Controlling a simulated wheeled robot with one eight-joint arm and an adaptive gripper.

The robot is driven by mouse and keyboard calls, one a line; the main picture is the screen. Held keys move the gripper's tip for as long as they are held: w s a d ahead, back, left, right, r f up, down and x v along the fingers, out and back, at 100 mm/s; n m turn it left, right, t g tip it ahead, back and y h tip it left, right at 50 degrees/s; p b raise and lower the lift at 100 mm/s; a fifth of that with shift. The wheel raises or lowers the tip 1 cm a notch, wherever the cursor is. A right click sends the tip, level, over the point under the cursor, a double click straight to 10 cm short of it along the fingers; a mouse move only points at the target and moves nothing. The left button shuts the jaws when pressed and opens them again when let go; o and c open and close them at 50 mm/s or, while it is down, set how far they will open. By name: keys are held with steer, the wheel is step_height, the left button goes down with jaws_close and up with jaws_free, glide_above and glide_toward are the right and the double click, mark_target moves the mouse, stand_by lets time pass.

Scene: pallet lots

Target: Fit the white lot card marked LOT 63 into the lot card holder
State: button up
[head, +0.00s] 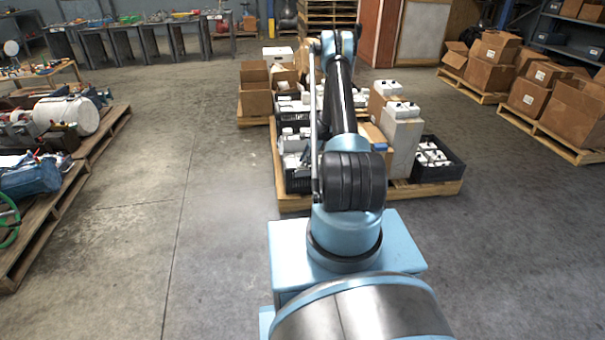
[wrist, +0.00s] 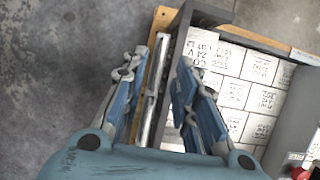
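In the wrist view my gripper (wrist: 157,68) is open, its two blue fingers apart. A thin pale metallic strip (wrist: 150,95) stands between the fingers, along the outside of a dark-walled crate (wrist: 176,48). I cannot tell whether the strip is the lot card holder or a card seen edge-on. The right finger overlaps the crate's wall and interior. I cannot make out LOT 63 anywhere. In the head view my arm hides the gripper, which is over the middle pallet (head: 296,204).
The crate holds several white boxes (wrist: 232,93) with black print, and a red-topped item (wrist: 296,157) shows at lower right.

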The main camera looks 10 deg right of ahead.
mark_target(303, 170)
steer(key=shift+x, duration=1.55)
steer(key=shift+d, duration=0.1)
jaws_close()
